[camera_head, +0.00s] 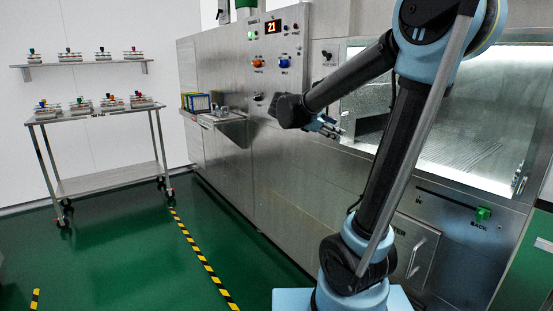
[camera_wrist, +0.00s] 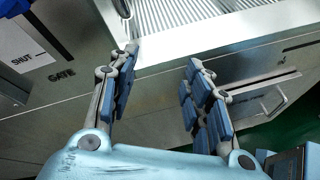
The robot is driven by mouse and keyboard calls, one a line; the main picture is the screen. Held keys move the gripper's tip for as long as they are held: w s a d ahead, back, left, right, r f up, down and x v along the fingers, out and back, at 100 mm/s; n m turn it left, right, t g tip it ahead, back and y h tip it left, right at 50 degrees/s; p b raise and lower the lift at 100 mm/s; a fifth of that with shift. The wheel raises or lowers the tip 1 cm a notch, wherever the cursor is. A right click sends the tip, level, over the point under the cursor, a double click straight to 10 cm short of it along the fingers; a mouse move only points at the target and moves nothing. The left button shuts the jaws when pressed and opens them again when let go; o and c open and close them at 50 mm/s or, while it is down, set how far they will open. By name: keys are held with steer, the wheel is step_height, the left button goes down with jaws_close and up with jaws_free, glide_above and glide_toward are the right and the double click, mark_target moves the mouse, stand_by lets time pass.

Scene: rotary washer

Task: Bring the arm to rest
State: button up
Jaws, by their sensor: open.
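My arm rises in front of the steel washer (camera_head: 300,170) in the head view, bent at the elbow. My gripper (camera_head: 333,128) is in front of the washer's lit opening, near its lower left edge. In the wrist view my gripper (camera_wrist: 163,62) is open, its two padded fingers apart with nothing between them. Beyond the fingertips are the opening's metal sill (camera_wrist: 215,37) and a ribbed floor (camera_wrist: 200,14). I cannot tell how far the fingertips are from the sill.
A control panel (camera_head: 272,50) shows 21. A small side shelf (camera_head: 222,118) holds folders. A wheeled cart (camera_head: 105,180) and a wall shelf (camera_head: 88,63) carry several small items at left. A green BACK button (camera_head: 483,213) is at right. Green floor lies open at lower left.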

steer(key=s+d+f+m+g+y, duration=0.4)
steer(key=s+f+m, duration=0.5)
steer(key=s+f, duration=0.55)
steer(key=s+a+f+m+y, duration=0.3)
steer(key=s+f+m, duration=0.2)
steer(key=s, duration=0.2)
steer(key=s+a+f+m+y, duration=0.3)
steer(key=s+f+m+y, duration=0.1)
steer(key=s, duration=0.3)
steer(key=shift+s+a+f+m, duration=0.25)
steer(key=shift+f+m, duration=0.15)
steer(key=shift+f, duration=0.05)
steer(key=shift+w+f, duration=0.2)
steer(key=shift+w, duration=0.25)
